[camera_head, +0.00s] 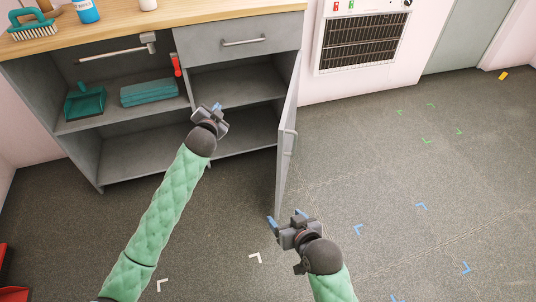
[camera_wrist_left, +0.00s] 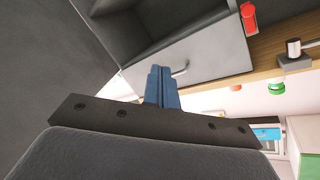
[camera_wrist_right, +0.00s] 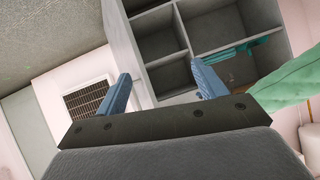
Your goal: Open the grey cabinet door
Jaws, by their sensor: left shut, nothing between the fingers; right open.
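The grey cabinet door (camera_head: 288,140) stands swung well out from the right side of the grey cabinet (camera_head: 92,158), hinged at its right edge and seen nearly edge-on. Its bar handle (camera_head: 290,143) is on the face turned to the right. My left gripper (camera_head: 217,108) is shut and empty, in front of the cabinet's open right compartment, to the left of the door. In the left wrist view its blue fingers (camera_wrist_left: 161,88) are together. My right gripper (camera_head: 286,217) is open and empty, near the lower free end of the door. Its fingers (camera_wrist_right: 160,92) are apart in the right wrist view.
A closed drawer (camera_head: 238,40) sits above the open compartment. A brush (camera_head: 34,26) stands on the wooden top. A wall heater (camera_head: 361,37) is at right; the floor there is clear.

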